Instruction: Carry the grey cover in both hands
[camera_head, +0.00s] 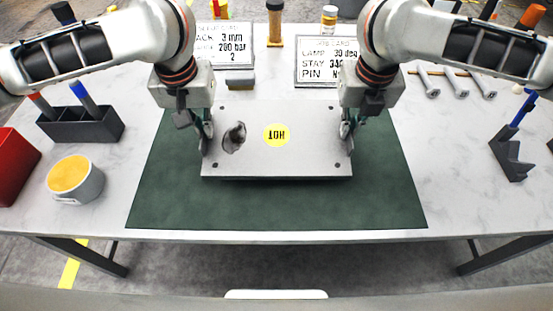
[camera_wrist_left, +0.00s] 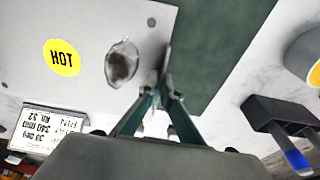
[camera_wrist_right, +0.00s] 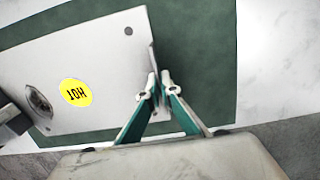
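The grey cover (camera_head: 300,155) is a flat plate with a round yellow HOT label (camera_head: 276,135), a dark oval feature left of it, and small dark spots near its corners. It is over the green mat (camera_head: 170,200). I cannot tell whether it touches the mat. My left gripper (camera_head: 205,140) is at its left edge; in the left wrist view its fingers (camera_wrist_left: 160,92) close on that edge. My right gripper (camera_head: 347,138) is at the right edge; in the right wrist view its fingertips (camera_wrist_right: 158,84) pinch that edge. The cover also shows there (camera_wrist_right: 100,55).
Two text cards (camera_head: 325,45) stand behind the mat, with bottles (camera_head: 275,22) near them. A white cup (camera_head: 76,180) with yellow contents, a dark pen holder (camera_head: 85,124) and a red bin (camera_head: 14,165) are left. Bolts (camera_head: 428,83) and a dark bracket (camera_head: 512,157) are right. The mat's front is clear.

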